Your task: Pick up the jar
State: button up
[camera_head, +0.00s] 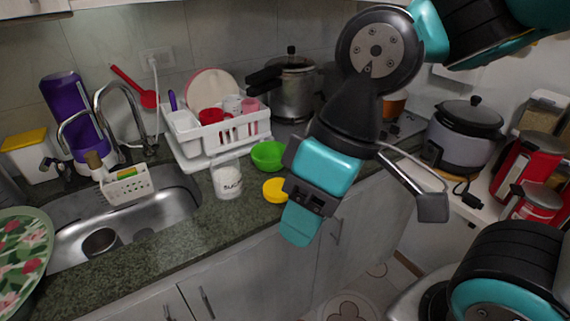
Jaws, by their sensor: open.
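A clear jar (227,183) with dark lettering and white contents stands upright on the dark counter, between the sink and the green bowl. A yellow round lid or dish (275,190) lies on the counter to its right. My gripper (365,216) is at the middle right, in front of the counter edge in the picture. Its jaws are spread wide, with a teal finger on the left and a dark one on the right. Nothing shows between them. The gripper is to the right of the jar and apart from it.
A green bowl (269,155) and a white dish rack (190,142) stand behind the jar. The sink (130,240) with its tap is to the left. A pressure cooker (291,95) stands at the back. Red containers (524,170) and a slow cooker (464,135) are at the right.

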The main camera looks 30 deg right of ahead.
aim_at(226, 173)
jog(key=z, duration=2.65)
jog(key=k, duration=2.4)
jog(key=u, duration=1.75)
jog(key=i, duration=1)
